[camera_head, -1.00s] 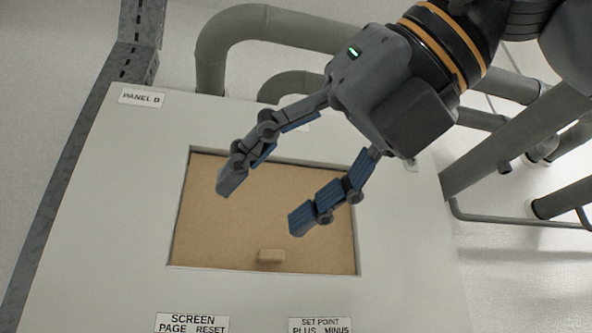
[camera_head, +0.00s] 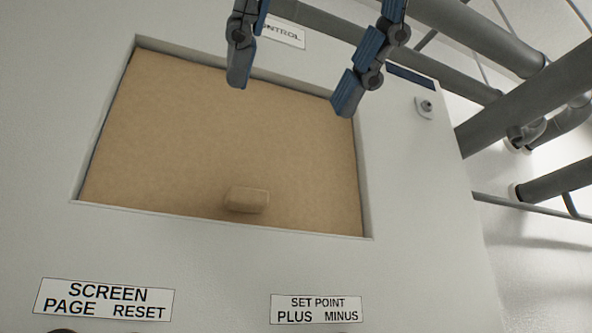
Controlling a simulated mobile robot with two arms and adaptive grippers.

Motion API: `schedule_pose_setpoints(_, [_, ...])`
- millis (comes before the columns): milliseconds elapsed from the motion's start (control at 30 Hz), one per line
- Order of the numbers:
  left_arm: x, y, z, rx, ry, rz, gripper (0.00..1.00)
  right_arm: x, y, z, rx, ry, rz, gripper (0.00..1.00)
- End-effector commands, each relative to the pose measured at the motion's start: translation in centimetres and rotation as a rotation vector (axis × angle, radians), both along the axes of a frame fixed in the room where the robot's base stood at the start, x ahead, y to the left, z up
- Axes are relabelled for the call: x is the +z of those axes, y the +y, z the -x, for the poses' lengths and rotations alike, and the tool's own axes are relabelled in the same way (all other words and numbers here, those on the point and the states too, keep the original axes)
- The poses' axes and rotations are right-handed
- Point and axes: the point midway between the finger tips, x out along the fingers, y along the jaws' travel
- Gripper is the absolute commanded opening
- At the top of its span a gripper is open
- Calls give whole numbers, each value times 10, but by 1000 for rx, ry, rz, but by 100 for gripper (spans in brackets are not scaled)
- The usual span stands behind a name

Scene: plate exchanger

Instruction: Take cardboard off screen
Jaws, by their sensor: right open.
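A tan sheet of cardboard (camera_head: 200,130) fills the recessed screen opening of a light grey panel (camera_head: 420,200). A small cardboard tab (camera_head: 247,199) sticks out near the sheet's lower edge. My right gripper (camera_head: 292,98) is open and empty at the top of the view, its two fingers pointing down. The fingertips overlap the upper edge of the opening in the picture, above and to the right of the tab and apart from it. The screen behind the cardboard is hidden. My left gripper is not in view.
Labels for screen page and reset (camera_head: 105,299) and set point plus and minus (camera_head: 316,309) are below the opening. A small round lock (camera_head: 425,106) is on the panel's right side. Thick grey pipes (camera_head: 540,100) run at the right.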

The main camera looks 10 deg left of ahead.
Motion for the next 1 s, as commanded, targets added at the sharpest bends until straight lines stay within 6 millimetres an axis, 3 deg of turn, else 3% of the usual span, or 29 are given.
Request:
schedule_pose_setpoints(133, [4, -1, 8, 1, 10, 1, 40, -6, 10, -14, 1, 2, 2, 60])
schedule_pose_setpoints(400, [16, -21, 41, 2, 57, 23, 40, -26, 37, -55, 2, 3, 5, 60])
schedule_pose_setpoints(533, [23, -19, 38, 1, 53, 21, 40, -35, 50, -74, 3, 2, 3, 60])
schedule_pose_setpoints(800, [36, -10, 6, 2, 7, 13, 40, -49, 67, -98, 2, 0, 2, 60])
schedule_pose_setpoints(1000, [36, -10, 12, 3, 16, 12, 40, -53, 70, -102, 2, -1, 1, 60])
